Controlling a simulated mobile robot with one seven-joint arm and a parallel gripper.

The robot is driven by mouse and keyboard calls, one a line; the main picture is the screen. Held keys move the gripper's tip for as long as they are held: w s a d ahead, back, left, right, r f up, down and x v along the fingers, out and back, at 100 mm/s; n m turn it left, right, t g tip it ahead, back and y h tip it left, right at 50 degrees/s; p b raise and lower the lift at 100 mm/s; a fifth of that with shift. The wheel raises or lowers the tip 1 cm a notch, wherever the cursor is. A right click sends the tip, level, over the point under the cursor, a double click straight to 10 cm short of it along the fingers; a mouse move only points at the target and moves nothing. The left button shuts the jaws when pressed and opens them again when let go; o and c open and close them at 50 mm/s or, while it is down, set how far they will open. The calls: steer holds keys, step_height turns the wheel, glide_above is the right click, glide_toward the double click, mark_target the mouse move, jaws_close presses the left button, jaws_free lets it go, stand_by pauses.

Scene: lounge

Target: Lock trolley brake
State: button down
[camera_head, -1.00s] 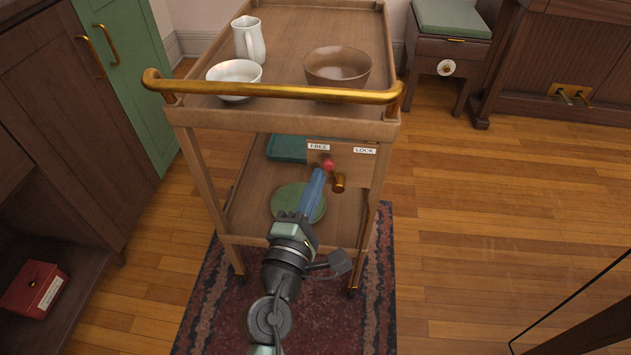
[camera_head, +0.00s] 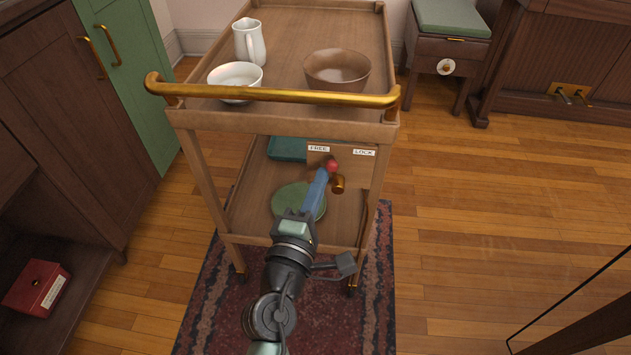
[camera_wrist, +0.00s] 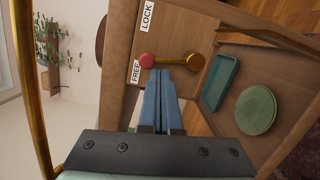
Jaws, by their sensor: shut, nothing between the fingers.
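The wooden trolley (camera_head: 184,120) stands ahead with a brake panel (camera_head: 350,163) below its gold handle. The brake lever has a red knob (camera_head: 331,165) and a brass pivot (camera_head: 339,184). The knob points up, between the FREE label (camera_head: 318,148) and the LOCK label (camera_head: 364,153), nearer FREE. The wrist view also shows the red knob (camera_wrist: 147,60) and the brass pivot (camera_wrist: 195,61). My gripper (camera_head: 323,173) is shut and empty, its blue fingertips at the knob's FREE side. They look against or very near the knob; contact is not clear.
A white jug (camera_head: 249,42), a white bowl (camera_head: 235,78) and a brown bowl (camera_head: 337,70) stand on the top shelf. A green plate (camera_head: 298,199) and a teal tray (camera_head: 287,147) lie on the lower shelf. The floor to the right is open.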

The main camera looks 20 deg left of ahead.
mark_target(336, 180)
steer(key=m+p, duration=0.1)
steer(key=d+m, duration=0.1)
steer(key=r+m+p, duration=0.1)
steer(key=m, duration=0.1)
steer(key=shift+w+d+r+g+p, duration=0.1)
steer(key=shift+w+d+g+p, duration=0.1)
steer(key=shift+d+g+p, duration=0.15)
steer(key=m+p, duration=0.1)
steer(key=d+m+p, duration=0.1)
steer(key=shift+w+r+m+g, duration=0.1)
steer(key=shift+w+m+g, duration=0.1)
steer(key=shift+m+g, duration=0.1)
steer(key=shift+d+m+p, duration=0.2)
steer(key=shift+m+p, duration=0.2)
steer(key=shift+m, duration=0.1)
